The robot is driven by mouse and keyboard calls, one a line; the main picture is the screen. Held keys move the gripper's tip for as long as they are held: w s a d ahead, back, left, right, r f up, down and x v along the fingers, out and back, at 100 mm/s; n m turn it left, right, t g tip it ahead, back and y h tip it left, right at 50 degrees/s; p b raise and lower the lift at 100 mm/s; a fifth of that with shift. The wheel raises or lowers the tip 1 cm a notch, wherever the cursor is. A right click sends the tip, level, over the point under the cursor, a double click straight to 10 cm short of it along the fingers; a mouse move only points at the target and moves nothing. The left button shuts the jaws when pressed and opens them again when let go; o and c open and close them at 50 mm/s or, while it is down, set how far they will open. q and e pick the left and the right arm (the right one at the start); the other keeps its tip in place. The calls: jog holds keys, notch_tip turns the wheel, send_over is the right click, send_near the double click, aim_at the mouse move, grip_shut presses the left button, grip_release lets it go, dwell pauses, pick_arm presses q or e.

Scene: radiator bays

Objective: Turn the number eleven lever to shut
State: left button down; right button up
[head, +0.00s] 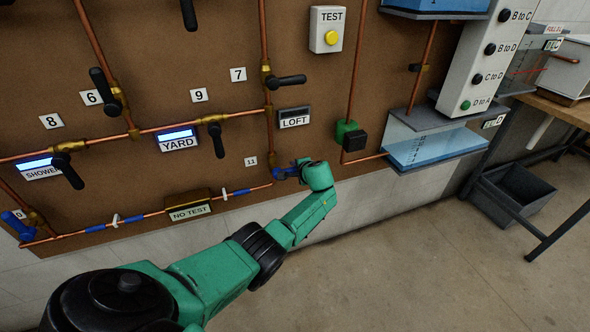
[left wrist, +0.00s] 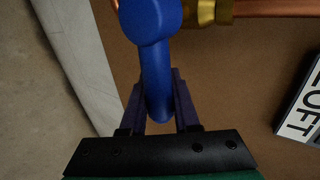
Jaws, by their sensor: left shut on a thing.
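The number eleven label (head: 250,161) is a small white tag on the brown board. Just right of and below it, a blue lever (head: 281,174) sits at the end of the lower copper pipe. The lever points right, roughly along the pipe. My left gripper (head: 294,170) reaches it from the right and is shut on it. In the left wrist view the blue lever (left wrist: 152,35) runs down between the two dark fingers (left wrist: 160,105), with a brass fitting (left wrist: 206,12) beside its top. The lever's far end is partly hidden by the gripper in the head view.
Black levers marked 7 (head: 287,80), 9 (head: 217,140) and 6 (head: 103,82) are nearby on the board. A LOFT sign (head: 294,117) is above the blue lever. A green-and-black pipe fitting (head: 351,136) and a clear water tank (head: 436,149) are to the right. The floor below is open.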

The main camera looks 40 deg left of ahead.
pick_arm(q)
jog(key=shift+s+f, duration=0.1)
jog(key=shift+f, duration=0.05)
jog(key=c, duration=0.7)
grip_release()
jog(key=shift+o, duration=0.2)
jog(key=p+v, duration=0.4)
jog(key=v, duration=1)
jog(key=shift+d, duration=0.2)
jog(key=shift+s, duration=0.15)
